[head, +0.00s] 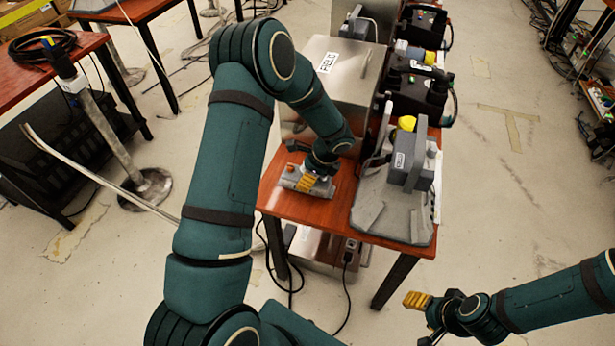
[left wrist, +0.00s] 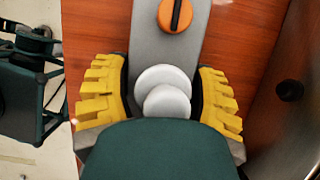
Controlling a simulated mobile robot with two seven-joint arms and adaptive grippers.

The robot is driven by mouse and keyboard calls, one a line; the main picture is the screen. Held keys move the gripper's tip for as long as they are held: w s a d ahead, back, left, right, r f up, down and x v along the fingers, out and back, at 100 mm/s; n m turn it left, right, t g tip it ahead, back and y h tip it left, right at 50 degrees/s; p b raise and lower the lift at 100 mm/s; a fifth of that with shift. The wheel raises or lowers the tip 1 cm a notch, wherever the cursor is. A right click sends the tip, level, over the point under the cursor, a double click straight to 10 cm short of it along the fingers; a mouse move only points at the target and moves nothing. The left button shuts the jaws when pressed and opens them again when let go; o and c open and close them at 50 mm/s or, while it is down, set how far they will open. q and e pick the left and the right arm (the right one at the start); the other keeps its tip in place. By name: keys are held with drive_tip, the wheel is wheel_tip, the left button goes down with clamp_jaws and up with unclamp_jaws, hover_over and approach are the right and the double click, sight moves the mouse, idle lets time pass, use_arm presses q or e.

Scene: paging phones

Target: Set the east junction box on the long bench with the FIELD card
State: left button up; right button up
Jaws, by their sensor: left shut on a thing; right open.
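A grey junction box (head: 290,178) with an orange knob lies at the near left of the red-brown bench (head: 335,208). My left gripper (head: 307,183) is over it with yellow fingers. In the left wrist view, the yellow fingers (left wrist: 160,95) flank the grey body (left wrist: 165,50), which has an orange knob (left wrist: 175,14) and two pale discs. The gripper is shut on this box, which appears to be at the bench top; contact is hard to tell. A white card (head: 327,62), apparently reading FIELD, is on the steel cabinet behind. My right gripper (head: 418,302) is open, off the bench's near right.
The steel cabinet (head: 325,85) stands behind the box. A grey phone-like unit (head: 408,160) with a yellow top stands on a grey base to the right. Black units (head: 415,85) line the bench's far right. Cables hang below the bench.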

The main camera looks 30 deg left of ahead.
use_arm(q)
drive_tip(key=shift+r, duration=0.15)
drive_tip(key=o, duration=1.3)
